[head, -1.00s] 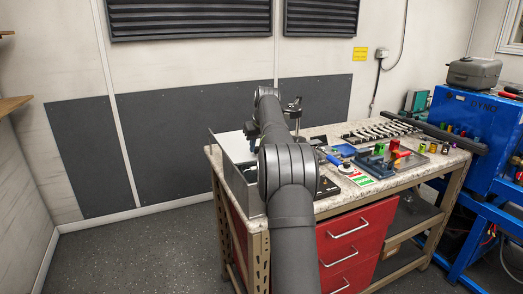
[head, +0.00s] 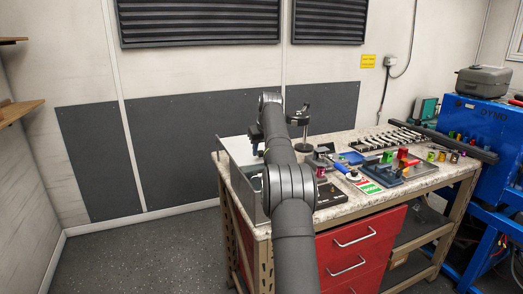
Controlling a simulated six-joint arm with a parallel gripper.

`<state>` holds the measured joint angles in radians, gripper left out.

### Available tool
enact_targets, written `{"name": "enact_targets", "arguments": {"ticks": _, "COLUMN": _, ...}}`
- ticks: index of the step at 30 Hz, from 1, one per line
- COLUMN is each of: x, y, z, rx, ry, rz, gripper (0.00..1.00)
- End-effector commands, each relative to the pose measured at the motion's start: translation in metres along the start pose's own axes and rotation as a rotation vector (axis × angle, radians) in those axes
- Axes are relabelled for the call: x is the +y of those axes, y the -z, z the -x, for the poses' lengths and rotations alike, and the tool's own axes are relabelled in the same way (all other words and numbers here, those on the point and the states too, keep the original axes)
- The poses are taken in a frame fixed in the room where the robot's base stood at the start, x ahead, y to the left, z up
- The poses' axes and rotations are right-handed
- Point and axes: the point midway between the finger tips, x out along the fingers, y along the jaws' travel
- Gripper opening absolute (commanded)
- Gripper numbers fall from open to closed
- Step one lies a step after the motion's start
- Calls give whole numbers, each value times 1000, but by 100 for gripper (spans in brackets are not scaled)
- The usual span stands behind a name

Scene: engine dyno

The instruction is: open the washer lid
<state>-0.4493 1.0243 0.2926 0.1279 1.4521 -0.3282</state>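The washer, a grey metal box (head: 249,194), sits at the left end of the bench, partly hidden behind my arm. A pale flat panel (head: 239,150), which looks like its lid, shows at its upper side; the arm hides part of it, and I cannot tell how far it stands open. My arm reaches over the bench from the bottom of the view. The dark end of my gripper (head: 256,136) hangs just above the panel's right side. Its fingers are too small and dark to read, and contact with the panel cannot be told.
The speckled bench top (head: 333,213) holds a dark round-topped stand (head: 304,117) right of my arm, a blue fixture (head: 400,180), a row of wrenches (head: 385,138) and small coloured parts. A blue dyno cabinet (head: 477,125) stands at the right. The floor at left is clear.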

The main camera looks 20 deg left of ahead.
Motion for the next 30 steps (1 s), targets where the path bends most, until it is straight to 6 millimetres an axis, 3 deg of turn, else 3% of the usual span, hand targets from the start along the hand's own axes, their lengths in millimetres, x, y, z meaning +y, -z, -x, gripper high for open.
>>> {"name": "enact_targets", "arguments": {"ticks": 13, "x": 0, "y": 0, "z": 8, "rx": 1, "ry": -1, "rz": -1, "gripper": 45}}
{"name": "enact_targets", "arguments": {"ticks": 24, "x": 1, "y": 0, "z": 81, "rx": 3, "ry": -1, "rz": -1, "gripper": 45}}
{"name": "enact_targets", "arguments": {"ticks": 30, "x": 0, "y": 0, "z": 110, "rx": 2, "ry": -1, "rz": 0, "gripper": 45}}
